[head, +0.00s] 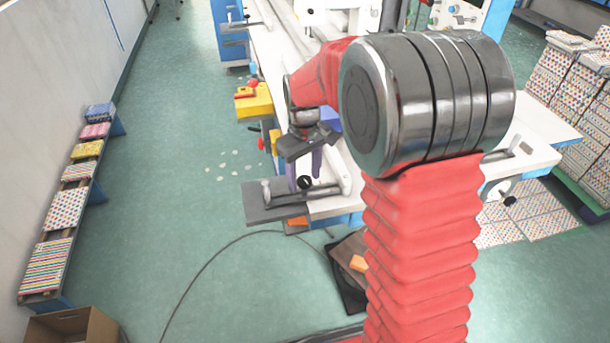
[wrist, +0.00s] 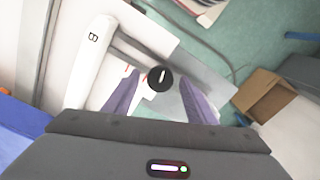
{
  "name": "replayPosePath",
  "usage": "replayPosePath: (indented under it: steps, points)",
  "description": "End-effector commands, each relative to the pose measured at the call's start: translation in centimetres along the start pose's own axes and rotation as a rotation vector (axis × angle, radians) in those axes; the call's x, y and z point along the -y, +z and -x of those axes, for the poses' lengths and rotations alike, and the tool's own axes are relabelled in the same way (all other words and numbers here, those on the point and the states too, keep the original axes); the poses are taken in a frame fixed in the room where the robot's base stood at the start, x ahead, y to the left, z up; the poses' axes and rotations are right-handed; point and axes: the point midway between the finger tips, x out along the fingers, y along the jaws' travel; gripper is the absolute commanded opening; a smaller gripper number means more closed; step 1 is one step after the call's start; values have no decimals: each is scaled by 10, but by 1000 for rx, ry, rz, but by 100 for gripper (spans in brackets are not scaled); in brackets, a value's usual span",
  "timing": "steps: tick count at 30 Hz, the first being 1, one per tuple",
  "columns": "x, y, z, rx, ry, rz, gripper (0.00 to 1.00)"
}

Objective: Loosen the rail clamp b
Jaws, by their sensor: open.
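The clamp knob is a round black knob with a white line across it. It shows in the wrist view (wrist: 160,79) and at the near end of the table in the head view (head: 304,183). A white rail marked "B" (wrist: 92,66) lies just left of it in the wrist view. My gripper (head: 303,177) is open and points down over the knob. In the wrist view its two purple fingers (wrist: 160,88) stand on either side of the knob, with a gap visible on each side. I cannot tell whether the fingertips are level with the knob.
A grey plate (head: 262,208) juts out from the table's near left corner. A yellow box (head: 257,103) sits on the table's left edge. A cable runs over the green floor. A low bench with patterned stacks (head: 64,210) and a cardboard box (head: 72,327) stand at left.

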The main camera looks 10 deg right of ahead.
Motion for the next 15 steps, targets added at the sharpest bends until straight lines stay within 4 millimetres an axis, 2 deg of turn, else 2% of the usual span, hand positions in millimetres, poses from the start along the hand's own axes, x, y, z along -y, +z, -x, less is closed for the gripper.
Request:
replayPosePath:
  steps: [8,15]
  points:
    - [0,0,5,0,0,0,51]
    - [0,-1,35,-2,1,0,51]
